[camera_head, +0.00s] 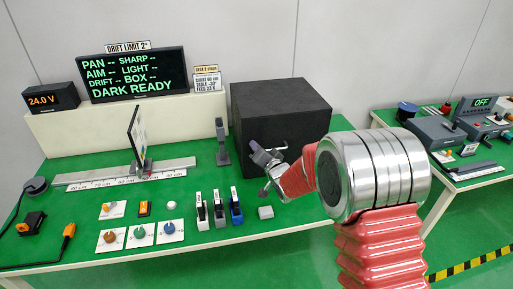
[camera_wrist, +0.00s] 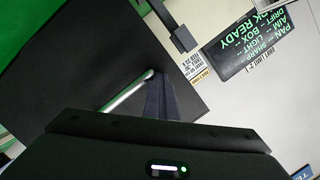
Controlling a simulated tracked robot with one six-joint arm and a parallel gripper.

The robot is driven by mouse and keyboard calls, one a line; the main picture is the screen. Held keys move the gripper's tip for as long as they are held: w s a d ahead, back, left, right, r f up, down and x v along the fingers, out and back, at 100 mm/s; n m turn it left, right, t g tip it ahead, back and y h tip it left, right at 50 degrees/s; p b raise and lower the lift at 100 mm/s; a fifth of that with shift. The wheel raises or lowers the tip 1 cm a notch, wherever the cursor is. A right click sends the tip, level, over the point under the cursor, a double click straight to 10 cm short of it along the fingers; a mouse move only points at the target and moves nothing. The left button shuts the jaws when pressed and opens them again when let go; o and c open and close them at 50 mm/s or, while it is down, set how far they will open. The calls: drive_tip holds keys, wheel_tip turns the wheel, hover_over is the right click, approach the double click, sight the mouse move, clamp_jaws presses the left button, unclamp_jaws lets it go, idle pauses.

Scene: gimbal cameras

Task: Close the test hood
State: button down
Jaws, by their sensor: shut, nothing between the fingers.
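The test hood (camera_head: 285,105) is a large black box at the back right of the green bench. Its front face looks flat and dark, and I cannot tell whether it is fully closed. My gripper (camera_head: 257,153) is at the hood's front face, toward its left side, with the fingers shut and empty. In the wrist view, the hood's black panel (camera_wrist: 75,75) fills the left. A thin metal bar (camera_wrist: 128,92) crosses it, its end beside the tips of my gripper (camera_wrist: 155,80). I cannot tell whether they touch. My arm hides the hood's lower right front.
A display (camera_head: 135,75) reads "DARK READY". A dark post (camera_head: 221,140) stands just left of the hood. A rail (camera_head: 125,172) with an upright panel, several knobs and coloured switches (camera_head: 219,208) occupy the bench's left and front. Another bench (camera_head: 470,160) stands right.

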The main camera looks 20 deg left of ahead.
drive_tip(key=shift+s+d+f, duration=0.2)
drive_tip(key=shift+d+f, duration=0.05)
drive_tip(key=shift+f, duration=0.35)
drive_tip(key=r+v, duration=0.1)
drive_tip(key=v, duration=1.2)
drive_tip(key=shift+r, duration=0.15)
